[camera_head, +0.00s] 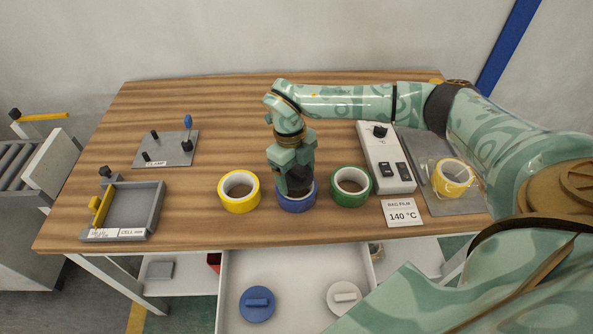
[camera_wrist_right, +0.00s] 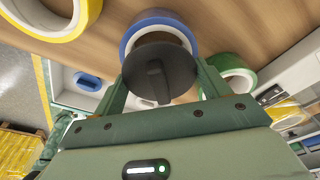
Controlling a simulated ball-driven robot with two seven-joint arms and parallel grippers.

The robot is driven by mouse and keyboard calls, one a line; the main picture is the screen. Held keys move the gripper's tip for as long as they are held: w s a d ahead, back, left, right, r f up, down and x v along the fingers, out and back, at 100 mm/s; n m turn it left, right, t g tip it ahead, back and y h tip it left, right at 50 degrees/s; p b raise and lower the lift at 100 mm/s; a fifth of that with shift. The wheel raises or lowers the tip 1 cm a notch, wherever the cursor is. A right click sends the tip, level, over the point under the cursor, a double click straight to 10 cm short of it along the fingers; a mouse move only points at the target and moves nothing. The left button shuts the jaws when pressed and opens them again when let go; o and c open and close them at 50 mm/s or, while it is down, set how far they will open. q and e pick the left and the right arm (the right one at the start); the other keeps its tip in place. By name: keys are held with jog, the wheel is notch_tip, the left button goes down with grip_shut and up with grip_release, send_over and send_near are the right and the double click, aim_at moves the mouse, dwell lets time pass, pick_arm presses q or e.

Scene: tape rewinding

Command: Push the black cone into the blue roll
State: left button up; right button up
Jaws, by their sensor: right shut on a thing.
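The blue roll (camera_head: 297,204) lies flat on the wooden table between the yellow roll (camera_head: 239,191) and the green roll (camera_head: 351,187). My right gripper (camera_head: 296,185) points down over the blue roll and is shut on the black cone. In the right wrist view the cone (camera_wrist_right: 160,72) shows its round back face and raised grip bar between the two fingers. It covers much of the blue roll (camera_wrist_right: 150,20). How deep the cone sits in the roll is hidden. My left gripper is not in view.
A white control box (camera_head: 385,157) with a knob and switches stands right of the green roll. A bagged yellow roll (camera_head: 453,177) lies on a grey plate. A grey tray (camera_head: 150,205) and a clamp plate (camera_head: 167,150) are at left. An open drawer (camera_head: 300,265) sits below the front edge.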

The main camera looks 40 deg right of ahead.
jog(key=shift+f, duration=0.1)
jog(key=shift+f, duration=0.7)
jog(key=shift+s, duration=0.1)
jog(key=shift+s+f+b, duration=0.1)
jog(key=shift+f+b, duration=0.15)
jog(key=shift+b, duration=0.05)
